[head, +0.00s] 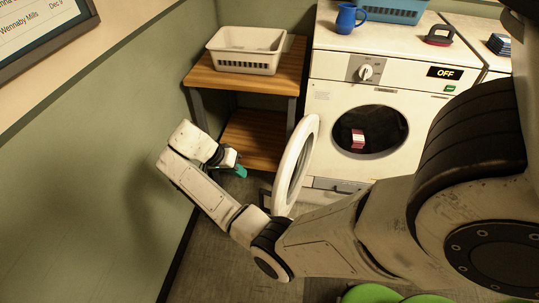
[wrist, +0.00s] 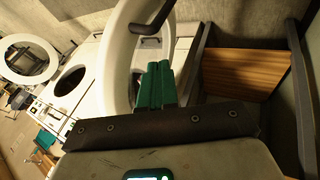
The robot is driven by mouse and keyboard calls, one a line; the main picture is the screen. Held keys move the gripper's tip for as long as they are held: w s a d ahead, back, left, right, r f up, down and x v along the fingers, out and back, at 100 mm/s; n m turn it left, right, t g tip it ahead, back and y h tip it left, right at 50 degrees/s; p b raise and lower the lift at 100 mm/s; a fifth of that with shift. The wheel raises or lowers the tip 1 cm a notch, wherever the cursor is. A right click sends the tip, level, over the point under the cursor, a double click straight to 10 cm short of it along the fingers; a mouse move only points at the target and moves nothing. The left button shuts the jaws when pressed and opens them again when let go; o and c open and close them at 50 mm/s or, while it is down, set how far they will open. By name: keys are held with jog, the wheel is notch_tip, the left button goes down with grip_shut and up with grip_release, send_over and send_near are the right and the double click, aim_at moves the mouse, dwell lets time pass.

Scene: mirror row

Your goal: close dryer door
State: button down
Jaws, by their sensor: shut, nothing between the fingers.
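The dryer (head: 330,100) stands at the back with an OFF label on its panel. Its round white door (head: 287,180) is swung wide open to the left, seen nearly edge-on. The dark drum opening (head: 350,122) is uncovered, with a small red and white item (head: 357,138) inside. My gripper (head: 241,171) is left of the door, on its outer side, with its teal fingers together and empty. In the wrist view the shut fingers (wrist: 156,85) are close to the white door ring (wrist: 116,75); I cannot tell whether they touch it.
A wooden shelf table (head: 200,77) with a white basket (head: 245,66) stands left of the dryer. A green wall (head: 90,160) bounds the left. Green round shapes (head: 375,294) show below.

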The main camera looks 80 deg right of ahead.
aim_at(290, 165)
jog(key=d+r+m+g+p, duration=0.1)
jog(key=d+r+m, duration=0.25)
jog(key=r, duration=0.25)
jog(key=s+r+p+x, duration=0.1)
jog(key=s+p+x, duration=0.1)
jog(key=x, duration=0.9)
jog(key=shift+s+a+f+p, duration=0.2)
jog(key=shift+s+a+p, duration=0.05)
jog(key=shift+s+p, duration=0.1)
jog(key=shift+s, duration=0.1)
